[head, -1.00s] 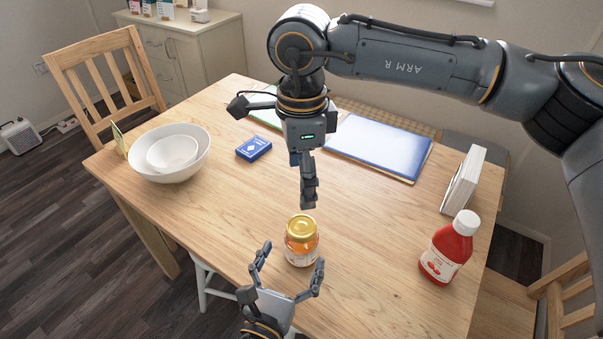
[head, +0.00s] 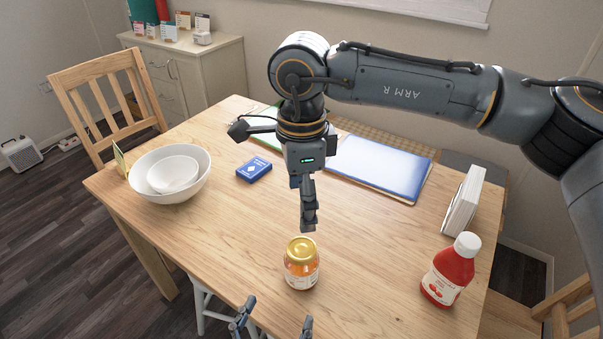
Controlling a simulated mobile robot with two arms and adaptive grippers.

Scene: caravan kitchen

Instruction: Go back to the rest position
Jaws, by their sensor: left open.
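A glass jar with a gold lid and orange contents (head: 302,265) stands upright on the wooden table (head: 375,265) near its front edge. My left gripper (head: 276,318) is at the bottom edge of the head view, on the near side of the jar. Only its two spread fingertips show; it is open, empty and apart from the jar. My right gripper (head: 308,208) hangs down over the middle of the table, beyond the jar in the picture. Its fingers overlap edge-on, so I cannot tell whether they are open or shut. I see nothing held in it.
A red ketchup bottle (head: 451,270) and a white book-like block (head: 463,201) stand at the right. White nested bowls (head: 196,188) sit at the left. A blue card box (head: 254,169) and a blue folder (head: 380,168) lie farther back. A wooden chair (head: 105,95) stands back left.

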